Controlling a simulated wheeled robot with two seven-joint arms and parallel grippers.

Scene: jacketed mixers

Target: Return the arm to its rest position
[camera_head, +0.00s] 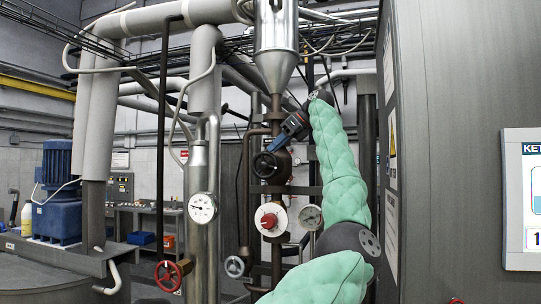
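A red-and-white round dial (271,219) and a pressure gauge (310,217) sit below the handwheel. Another gauge (202,208) is on the steel pipe. A red handwheel (168,275) is lower left. A large grey cabinet (450,110) stands close on the right.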

